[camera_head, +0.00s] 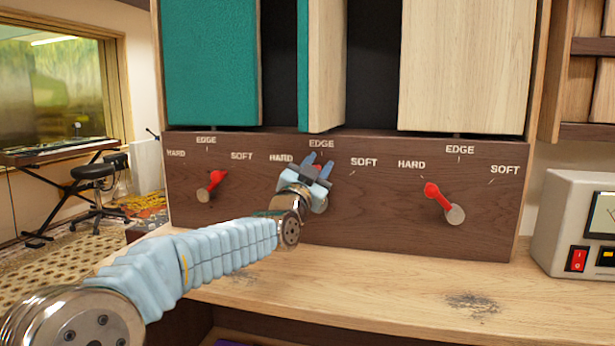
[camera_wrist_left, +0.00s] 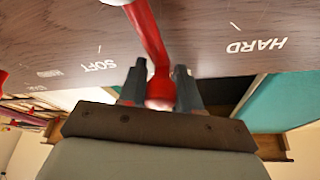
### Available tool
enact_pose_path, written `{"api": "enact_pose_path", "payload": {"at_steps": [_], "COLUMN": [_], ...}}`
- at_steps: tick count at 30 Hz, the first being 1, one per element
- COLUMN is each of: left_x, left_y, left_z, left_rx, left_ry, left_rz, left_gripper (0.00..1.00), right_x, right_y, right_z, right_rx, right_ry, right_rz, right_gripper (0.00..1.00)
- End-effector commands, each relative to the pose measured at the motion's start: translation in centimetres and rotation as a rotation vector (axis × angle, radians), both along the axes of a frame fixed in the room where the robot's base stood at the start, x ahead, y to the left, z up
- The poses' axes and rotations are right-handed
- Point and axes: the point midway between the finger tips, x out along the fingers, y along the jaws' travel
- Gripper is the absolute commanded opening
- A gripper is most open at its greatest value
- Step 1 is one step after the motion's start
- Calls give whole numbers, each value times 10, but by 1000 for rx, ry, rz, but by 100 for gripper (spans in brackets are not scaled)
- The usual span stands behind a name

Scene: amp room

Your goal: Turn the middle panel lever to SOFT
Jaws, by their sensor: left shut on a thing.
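The dark wood lever board (camera_head: 370,215) carries three red levers, each under HARD, EDGE and SOFT labels. My left gripper (camera_head: 318,166) is at the middle lever, just below the middle EDGE label (camera_head: 321,144). It is shut on the red middle lever (camera_wrist_left: 150,38), whose rounded end sits between the fingers in the left wrist view. In the head view the gripper hides most of this lever; it appears to point up, roughly at EDGE. The middle SOFT label (camera_head: 364,163) is to its right. The middle panel (camera_head: 327,60) stands turned nearly edge-on. My right gripper is not in view.
The left lever (camera_head: 216,178) tilts up and right; the right lever (camera_head: 432,190) tilts up and left towards HARD. The left panel (camera_head: 212,60) shows teal, the right panel (camera_head: 465,60) wood. A white box with a red switch (camera_head: 577,261) stands at right on the wooden shelf (camera_head: 400,295).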

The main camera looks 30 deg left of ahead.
Motion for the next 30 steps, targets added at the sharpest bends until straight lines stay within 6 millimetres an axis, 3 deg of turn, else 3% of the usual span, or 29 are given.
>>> {"api": "enact_pose_path", "payload": {"at_steps": [15, 30], "left_x": [10, 16], "left_y": [-43, -64], "left_z": [-13, -29], "left_rx": [470, 764], "left_ry": [114, 186], "left_rz": [-1, -1], "left_gripper": [0, 0], "right_x": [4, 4], "right_y": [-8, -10], "right_z": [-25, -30], "right_rx": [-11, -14], "right_ry": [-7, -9], "right_rz": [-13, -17], "right_gripper": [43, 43]}}
